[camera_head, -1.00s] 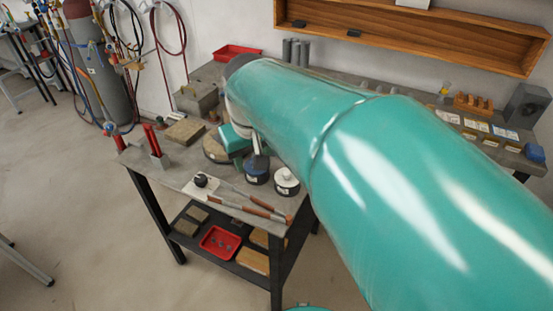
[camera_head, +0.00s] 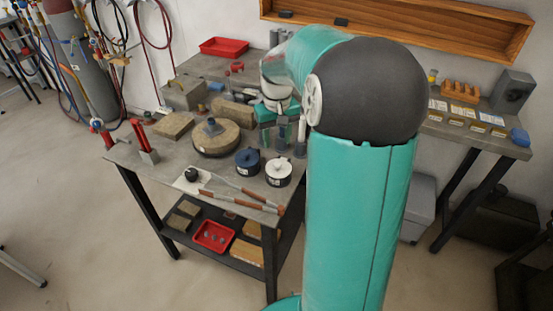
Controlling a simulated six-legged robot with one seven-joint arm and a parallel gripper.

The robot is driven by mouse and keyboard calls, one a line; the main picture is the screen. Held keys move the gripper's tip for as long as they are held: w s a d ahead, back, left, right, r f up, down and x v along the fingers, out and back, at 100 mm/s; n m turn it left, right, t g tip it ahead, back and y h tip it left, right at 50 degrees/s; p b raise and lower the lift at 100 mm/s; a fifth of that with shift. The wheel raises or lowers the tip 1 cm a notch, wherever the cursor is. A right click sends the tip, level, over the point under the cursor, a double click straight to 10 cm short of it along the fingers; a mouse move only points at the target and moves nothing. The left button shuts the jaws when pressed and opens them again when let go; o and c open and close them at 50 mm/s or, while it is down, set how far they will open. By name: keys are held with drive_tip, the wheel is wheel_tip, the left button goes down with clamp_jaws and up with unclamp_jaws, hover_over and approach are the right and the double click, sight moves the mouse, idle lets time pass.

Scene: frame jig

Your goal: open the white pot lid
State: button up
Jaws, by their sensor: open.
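The white pot (camera_head: 278,176) stands on the grey workbench near its front right part, with its white lid (camera_head: 279,165) on top and a small dark knob on the lid. My gripper (camera_head: 287,142) is above and behind the pot, pointing down, apart from the lid as far as I can see. It is open and looks empty; its fingers are small and partly hard to make out against the bench.
A blue pot (camera_head: 248,162) stands just left of the white pot. A round block (camera_head: 215,139) lies further left. Long-handled tools (camera_head: 240,198) lie in front. A red tray (camera_head: 223,47) is at the back.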

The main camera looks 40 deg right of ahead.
sight(277, 163)
wheel_tip(277, 163, down, 9)
drive_tip(key=shift+r, duration=0.1)
idle(0.3)
clamp_jaws()
